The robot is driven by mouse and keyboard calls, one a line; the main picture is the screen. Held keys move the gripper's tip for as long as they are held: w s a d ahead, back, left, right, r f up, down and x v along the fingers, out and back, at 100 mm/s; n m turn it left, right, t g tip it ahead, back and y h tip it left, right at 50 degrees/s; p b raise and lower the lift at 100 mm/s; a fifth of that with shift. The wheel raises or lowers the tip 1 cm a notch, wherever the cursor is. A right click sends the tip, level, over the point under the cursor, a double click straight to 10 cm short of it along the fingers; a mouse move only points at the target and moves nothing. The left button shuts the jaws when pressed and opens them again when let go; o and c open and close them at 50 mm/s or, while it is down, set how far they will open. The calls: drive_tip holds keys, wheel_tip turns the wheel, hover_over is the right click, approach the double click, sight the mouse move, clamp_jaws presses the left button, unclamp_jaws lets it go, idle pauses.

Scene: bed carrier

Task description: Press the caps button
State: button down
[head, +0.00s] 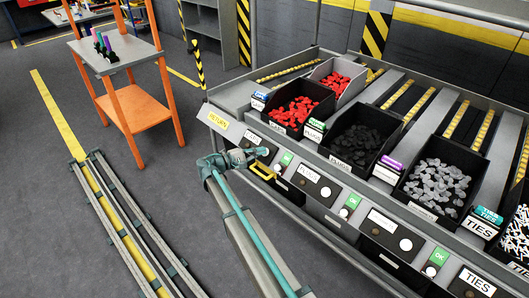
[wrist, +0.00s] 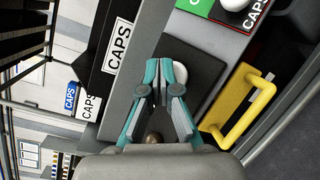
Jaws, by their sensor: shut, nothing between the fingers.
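In the wrist view, my gripper (wrist: 166,92) is shut and empty, its teal fingers over a dark square panel (wrist: 204,66). A label reading CAPS (wrist: 257,10) is at the top right, beside another white button (wrist: 235,4). In the head view, my gripper (head: 258,154) is at the left end of the front button row. The bin of red caps (head: 299,107) is behind it.
A yellow handle (wrist: 245,106) is close to the right of my fingers. A CAPS bin label (wrist: 118,45) is to their left. Bins of black parts (head: 360,138) and grey clips (head: 437,180) stand farther right. An orange-legged stand (head: 130,104) is at the left, with open floor nearby.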

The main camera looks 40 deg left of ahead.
drive_tip(key=shift+s+r, duration=0.3)
drive_tip(key=shift+s+r, duration=0.1)
drive_tip(key=s+r, duration=0.2)
drive_tip(key=s+r+p, duration=0.1)
drive_tip(key=shift+s+a+r, duration=0.15)
drive_tip(key=shift+a, duration=0.15)
idle(0.4)
idle(0.6)
